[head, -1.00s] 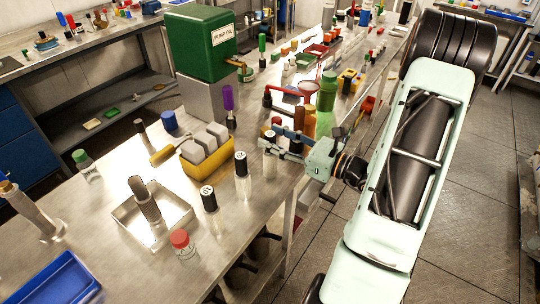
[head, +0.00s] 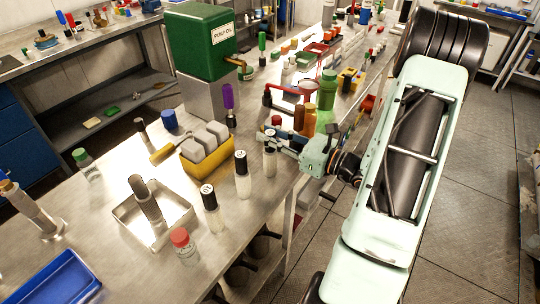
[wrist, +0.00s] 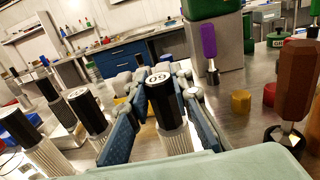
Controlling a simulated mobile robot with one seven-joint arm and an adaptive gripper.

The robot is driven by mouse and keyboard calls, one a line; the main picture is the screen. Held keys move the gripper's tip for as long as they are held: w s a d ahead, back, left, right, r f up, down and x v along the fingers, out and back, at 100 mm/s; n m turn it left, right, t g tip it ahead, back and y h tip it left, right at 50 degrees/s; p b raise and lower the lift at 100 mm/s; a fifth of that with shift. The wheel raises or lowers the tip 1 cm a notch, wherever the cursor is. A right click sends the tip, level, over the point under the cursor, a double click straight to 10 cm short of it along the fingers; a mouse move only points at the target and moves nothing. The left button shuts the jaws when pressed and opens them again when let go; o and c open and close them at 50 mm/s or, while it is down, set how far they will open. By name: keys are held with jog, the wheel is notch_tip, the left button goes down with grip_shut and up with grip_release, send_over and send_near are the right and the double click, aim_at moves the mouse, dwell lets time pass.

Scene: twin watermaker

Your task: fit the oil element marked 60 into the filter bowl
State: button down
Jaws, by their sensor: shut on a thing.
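My gripper (wrist: 165,112) is shut on a white pleated element with a black cap (wrist: 160,88). The cap's marking reads as 60 turned upside down in the wrist view. In the head view this element (head: 270,160) is upright near the bench's right edge, between the fingers of my gripper (head: 272,146). I cannot tell whether its base touches the bench. Two similar black-capped elements, a nearer one (head: 211,217) and a middle one (head: 242,182), stand to its left. I cannot identify the filter bowl with certainty in either view.
A yellow holder with grey blocks (head: 207,165) and a metal tray (head: 125,215) stand to the left. A purple-handled tool (head: 229,105) and a green bottle (head: 326,100) stand behind. A red-capped jar (head: 184,247) is near the front edge. Bare bench lies between them.

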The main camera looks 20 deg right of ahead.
jog(key=shift+r, duration=0.15)
jog(key=shift+r, duration=0.45)
notch_tip(320, 180, up, 2)
jog(key=shift+r, duration=0.15)
jog(key=s+d+r, duration=0.2)
jog(key=s+r, duration=0.7)
jog(key=s, duration=0.4)
jog(key=shift+s+d+r, duration=0.25)
jog(key=shift+s+r, duration=0.05)
jog(key=shift+s, duration=0.1)
